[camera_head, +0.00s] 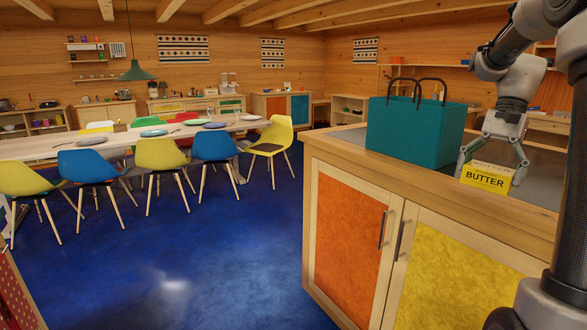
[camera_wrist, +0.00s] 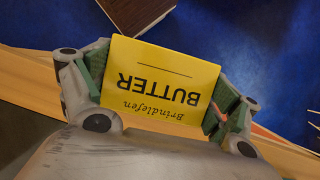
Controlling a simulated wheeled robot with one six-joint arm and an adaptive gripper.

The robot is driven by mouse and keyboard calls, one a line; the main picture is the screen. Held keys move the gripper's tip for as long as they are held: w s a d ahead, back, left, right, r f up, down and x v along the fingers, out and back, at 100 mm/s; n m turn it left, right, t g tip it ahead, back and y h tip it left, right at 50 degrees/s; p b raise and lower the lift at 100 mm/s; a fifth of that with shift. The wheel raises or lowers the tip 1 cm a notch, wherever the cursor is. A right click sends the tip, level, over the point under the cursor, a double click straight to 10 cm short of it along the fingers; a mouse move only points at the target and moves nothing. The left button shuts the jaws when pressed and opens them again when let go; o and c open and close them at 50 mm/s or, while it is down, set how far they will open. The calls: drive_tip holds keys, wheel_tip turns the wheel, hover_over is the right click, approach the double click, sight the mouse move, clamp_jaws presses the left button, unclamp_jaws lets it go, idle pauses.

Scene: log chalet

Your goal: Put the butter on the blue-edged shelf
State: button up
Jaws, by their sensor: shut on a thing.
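The butter (camera_head: 487,179) is a yellow box lettered BUTTER. In the head view it is at the right, at the near edge of the counter beside the teal bag. My gripper (camera_head: 491,172) comes down from above with one finger on each side of the box and is shut on it. In the wrist view the butter (camera_wrist: 160,82) fills the space between the green-padded fingers, its lettering upside down. I cannot tell whether the box touches the counter. I cannot make out a blue-edged shelf in either view.
A teal bag (camera_head: 415,132) with dark handles stands on the wooden counter (camera_head: 350,153), left of the butter. The counter has orange and yellow doors. A long table (camera_head: 50,149) with coloured chairs is at the left. Wall shelves are far back. Blue floor (camera_head: 180,260) lies open between.

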drive_tip(key=w+a+f+n+g+h, duration=0.1)
drive_tip(key=w+a+f+n+h, duration=0.1)
drive_tip(key=w+a+f+n, duration=0.5)
drive_tip(key=w+a+f+n+g+h, duration=0.1)
drive_tip(key=w+a+f+n+h, duration=0.3)
drive_tip(key=a+f, duration=0.7)
wheel_tip(320, 180, down, 12)
drive_tip(key=y, duration=0.2)
drive_tip(key=shift+s+d, duration=0.35)
drive_tip(key=shift+s, duration=0.05)
